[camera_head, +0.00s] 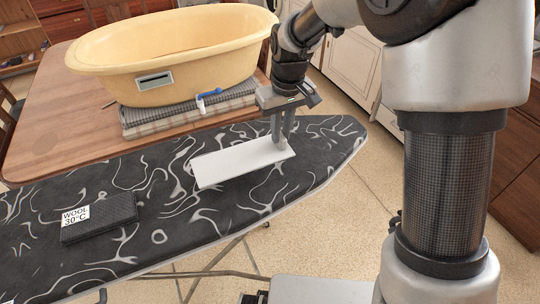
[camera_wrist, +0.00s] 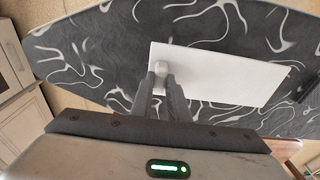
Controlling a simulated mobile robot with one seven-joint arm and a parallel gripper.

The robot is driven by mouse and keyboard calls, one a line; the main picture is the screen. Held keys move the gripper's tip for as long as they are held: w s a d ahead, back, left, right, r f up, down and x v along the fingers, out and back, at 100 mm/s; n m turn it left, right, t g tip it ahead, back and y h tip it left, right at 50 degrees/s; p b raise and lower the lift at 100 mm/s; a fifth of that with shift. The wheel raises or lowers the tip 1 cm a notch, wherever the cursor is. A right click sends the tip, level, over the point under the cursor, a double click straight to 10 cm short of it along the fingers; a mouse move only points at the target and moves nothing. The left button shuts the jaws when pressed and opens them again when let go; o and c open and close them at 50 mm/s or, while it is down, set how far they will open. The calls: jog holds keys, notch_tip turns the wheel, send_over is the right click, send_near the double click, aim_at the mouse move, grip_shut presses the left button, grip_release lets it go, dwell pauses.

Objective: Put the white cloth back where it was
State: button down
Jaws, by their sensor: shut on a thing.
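The white cloth (camera_head: 236,163) is a flat white rectangle over the right part of the patterned ironing board (camera_head: 325,150). I cannot tell whether it touches the board or is just above it. My gripper (camera_head: 281,138) points down at the cloth's right end and is shut on it. In the wrist view the cloth (camera_wrist: 220,78) extends rightward from my gripper (camera_wrist: 162,72), whose fingertips meet at its left edge. The fingers hide a small part of that edge.
A dark folded cloth labelled "WOOL 30°C" (camera_head: 103,222) lies on the board's left part. Behind the board, a wooden table (camera_head: 50,125) bears a yellow tub (camera_head: 195,55) on folded checked cloths (camera_head: 180,117). A small blue and white item (camera_head: 208,96) is by the tub.

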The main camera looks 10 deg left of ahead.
aim_at(280, 148)
jog(key=shift+f+b, duration=0.35)
jog(key=shift+f, duration=2.6)
jog(key=shift+f, duration=0.15)
jog(key=c, duration=1.7)
grip_release()
jog(key=r, duration=0.4)
jog(key=s+r+p, duration=0.1)
jog(key=r, duration=0.3)
jog(key=d+r, duration=0.1)
jog(key=r, duration=0.3)
jog(key=shift+s+r+p, duration=0.15)
jog(key=shift+r+p, duration=0.1)
jog(key=shift+p, duration=0.15)
